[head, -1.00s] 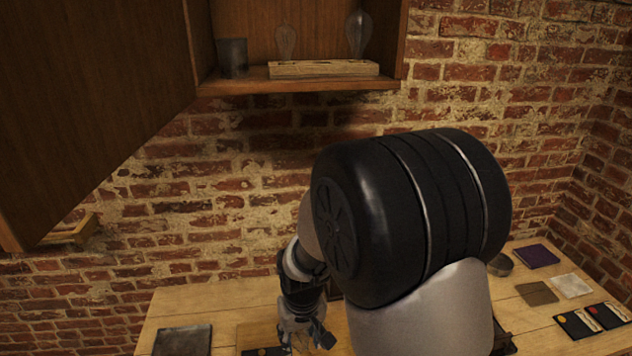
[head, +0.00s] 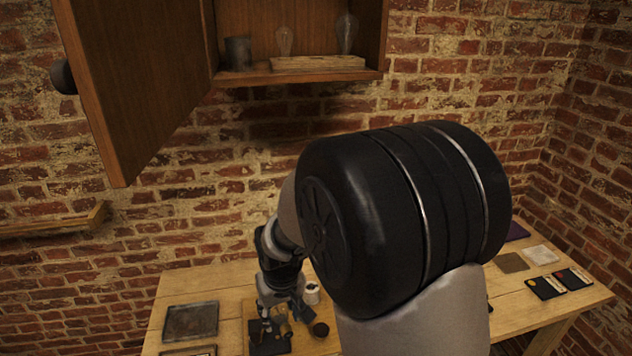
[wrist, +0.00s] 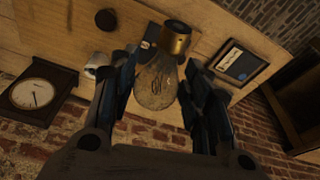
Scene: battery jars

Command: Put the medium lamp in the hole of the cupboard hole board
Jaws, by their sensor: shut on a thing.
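My gripper (wrist: 161,78) is shut on a clear glass lamp (wrist: 156,84) with a brass base. In the wrist view the base points up and a little right, and the glass bulb is between the fingers. In the head view my gripper (head: 274,325) is low over the table, and the lamp in it is hard to make out. The hole board (head: 318,63) is a pale wooden block on the floor of the open cupboard (head: 300,79), well above my gripper. Two clear lamps stand at the board, a smaller one (head: 285,41) left and a larger one (head: 347,33) right. Its holes cannot be made out.
The cupboard door (head: 140,85) hangs open to the left. A dark jar (head: 238,53) stands left of the board. The table (head: 235,296) holds a dark tray (head: 191,321), a white cup (head: 312,293) and flat cards (head: 547,287). A clock (wrist: 39,93) shows in the wrist view.

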